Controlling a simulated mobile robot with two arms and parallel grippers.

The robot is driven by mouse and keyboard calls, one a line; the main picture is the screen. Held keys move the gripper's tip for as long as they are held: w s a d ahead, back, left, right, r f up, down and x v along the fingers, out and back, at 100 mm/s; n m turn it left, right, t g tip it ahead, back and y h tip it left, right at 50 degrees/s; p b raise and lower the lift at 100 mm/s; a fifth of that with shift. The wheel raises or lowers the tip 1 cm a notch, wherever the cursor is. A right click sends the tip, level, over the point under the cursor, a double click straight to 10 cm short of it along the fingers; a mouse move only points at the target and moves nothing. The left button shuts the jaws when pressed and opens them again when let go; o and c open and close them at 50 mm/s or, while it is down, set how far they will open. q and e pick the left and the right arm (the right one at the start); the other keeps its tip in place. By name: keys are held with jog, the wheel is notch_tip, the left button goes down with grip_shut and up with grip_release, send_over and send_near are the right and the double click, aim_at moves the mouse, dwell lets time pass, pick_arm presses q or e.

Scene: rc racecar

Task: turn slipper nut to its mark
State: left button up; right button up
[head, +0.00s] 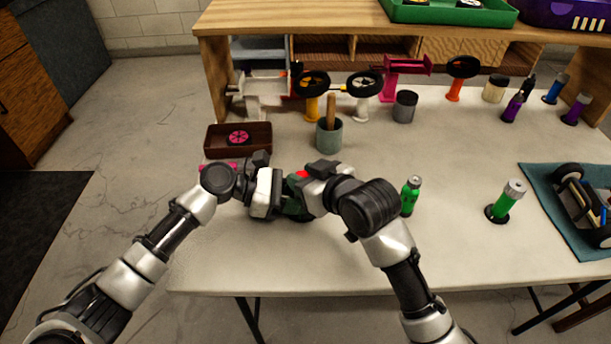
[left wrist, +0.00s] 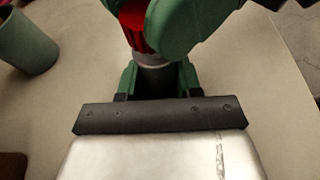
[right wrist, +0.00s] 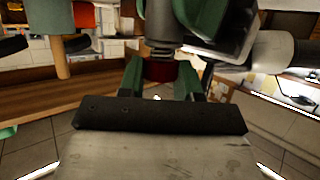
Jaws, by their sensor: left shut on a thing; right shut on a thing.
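My left gripper (head: 284,204) and right gripper (head: 300,184) meet near the table's front left, their green fingers close together. A red ribbed part (head: 302,174) shows between them. In the left wrist view the red part (left wrist: 134,22) sits in line with a grey round part (left wrist: 152,60) between my left fingers. In the right wrist view my right fingers are shut on the dark red part (right wrist: 160,70), with a dark shaft above it. I cannot tell which piece is the slipper nut. Fingers hide much of the held thing, and no mark can be made out.
A brown tray (head: 212,150) with a pink wheel lies behind my left gripper. A grey-green cup (head: 328,146) stands behind the right. Green bottles (head: 410,196) stand to the right, and a car lies on a blue mat (head: 545,185). Tabletop in front is clear.

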jog(key=shift+a+m+t+h, duration=0.1)
jog(key=shift+m+t+h, duration=0.3)
jog(key=shift+m+h, duration=0.1)
jog(key=o, duration=0.9)
jog(key=shift+o, duration=0.2)
jog(key=shift+s, duration=0.1)
jog(key=v, duration=1.2)
